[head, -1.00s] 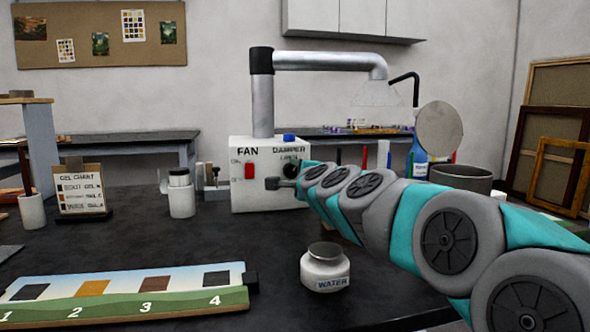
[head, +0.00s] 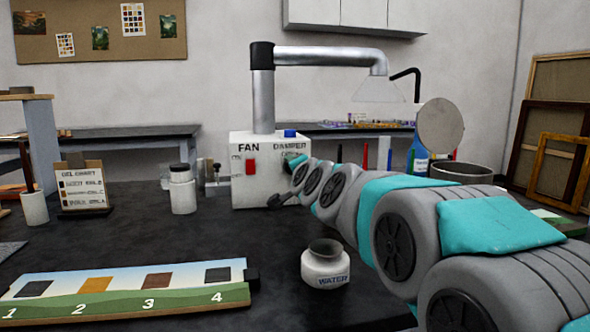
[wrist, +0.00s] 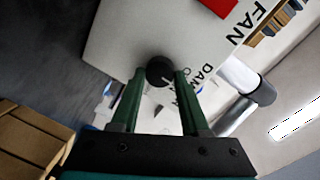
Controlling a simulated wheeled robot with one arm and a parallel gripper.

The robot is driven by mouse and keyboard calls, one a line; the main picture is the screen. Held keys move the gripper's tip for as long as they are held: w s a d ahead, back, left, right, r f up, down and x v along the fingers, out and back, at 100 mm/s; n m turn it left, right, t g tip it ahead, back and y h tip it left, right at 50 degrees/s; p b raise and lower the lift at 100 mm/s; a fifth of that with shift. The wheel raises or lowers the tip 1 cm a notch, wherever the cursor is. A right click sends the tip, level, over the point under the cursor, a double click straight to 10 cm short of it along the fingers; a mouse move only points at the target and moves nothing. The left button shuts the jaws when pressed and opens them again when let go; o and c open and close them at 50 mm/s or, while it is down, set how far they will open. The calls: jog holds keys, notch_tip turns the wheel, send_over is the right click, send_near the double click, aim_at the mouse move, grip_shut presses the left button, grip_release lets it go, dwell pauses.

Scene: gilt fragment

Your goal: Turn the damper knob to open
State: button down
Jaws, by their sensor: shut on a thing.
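The white control box (head: 262,190) stands on the dark bench, with FAN and DAMPER printed on its front. The round black damper knob (wrist: 160,70) shows in the wrist view between the two green fingers of my gripper (wrist: 160,77), which are shut on it near their tips. In the head view my arm covers the knob and most of the lower right of the box face. The knob's pointer and the lettering around it cannot be read clearly, so its angle cannot be told.
A red fan switch (head: 251,166) sits left of the knob, and a blue part (head: 290,133) sits on the box top. A WATER jar (head: 326,265) stands near my arm. A numbered swatch board (head: 130,290) lies front left. The bench between them is clear.

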dwell(0.4)
jog(key=shift+c, duration=2)
grip_release()
jog(key=shift+s, duration=0.1)
jog(key=v, duration=0.7)
jog(key=shift+s+b, duration=0.3)
jog(key=shift+b, duration=0.15)
jog(key=shift+s+d, duration=0.1)
